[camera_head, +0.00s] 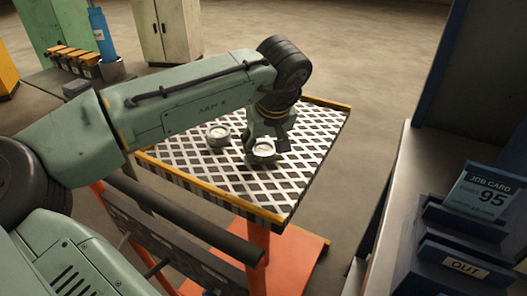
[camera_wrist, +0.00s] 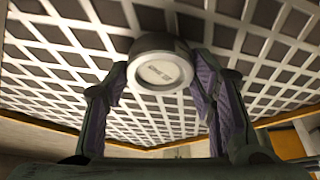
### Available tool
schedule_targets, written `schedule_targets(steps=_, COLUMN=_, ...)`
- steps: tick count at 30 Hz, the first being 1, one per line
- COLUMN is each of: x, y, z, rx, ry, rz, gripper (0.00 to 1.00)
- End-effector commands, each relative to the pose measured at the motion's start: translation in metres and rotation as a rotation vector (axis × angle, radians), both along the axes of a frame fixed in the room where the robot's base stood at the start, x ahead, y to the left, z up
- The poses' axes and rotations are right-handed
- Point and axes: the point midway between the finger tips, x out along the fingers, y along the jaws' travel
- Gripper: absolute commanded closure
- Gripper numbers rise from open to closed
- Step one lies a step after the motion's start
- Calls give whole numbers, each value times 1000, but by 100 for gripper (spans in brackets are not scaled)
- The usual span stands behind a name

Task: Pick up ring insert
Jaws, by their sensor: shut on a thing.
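A short, round grey-white ring insert (camera_head: 264,152) with a pale flat face is between the fingers of my gripper (camera_head: 262,145), over the right part of the slatted table top. In the wrist view the same ring insert (camera_wrist: 161,72) shows its pale face with faint marking. The two purple-padded fingers of my gripper (camera_wrist: 162,82) are shut on its sides. I cannot tell whether it touches the slats or is slightly above them. A second, similar round piece (camera_head: 218,136) stands on the slats to the left, apart from my gripper.
The slatted table (camera_head: 190,184) has a yellow-orange rim and free room around both pieces. A blue rack with a job card (camera_head: 482,192) stands on the right. At the back left are a blue bottle (camera_head: 101,36), a row of orange-topped blocks (camera_head: 72,57) and a pale cabinet (camera_head: 166,28).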

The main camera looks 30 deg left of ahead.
Motion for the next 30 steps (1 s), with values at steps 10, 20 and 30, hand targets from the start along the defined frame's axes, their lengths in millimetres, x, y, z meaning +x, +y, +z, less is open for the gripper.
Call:
schedule_targets(steps=10, x=0, y=0, z=0, rx=1, ry=1, rz=0, gripper=84)
schedule_targets(steps=20, x=0, y=0, z=1, rx=1, ry=0, rz=0, gripper=98)
schedule_targets(steps=30, x=1, y=0, z=10, rx=0, ry=-3, rz=0, gripper=98)
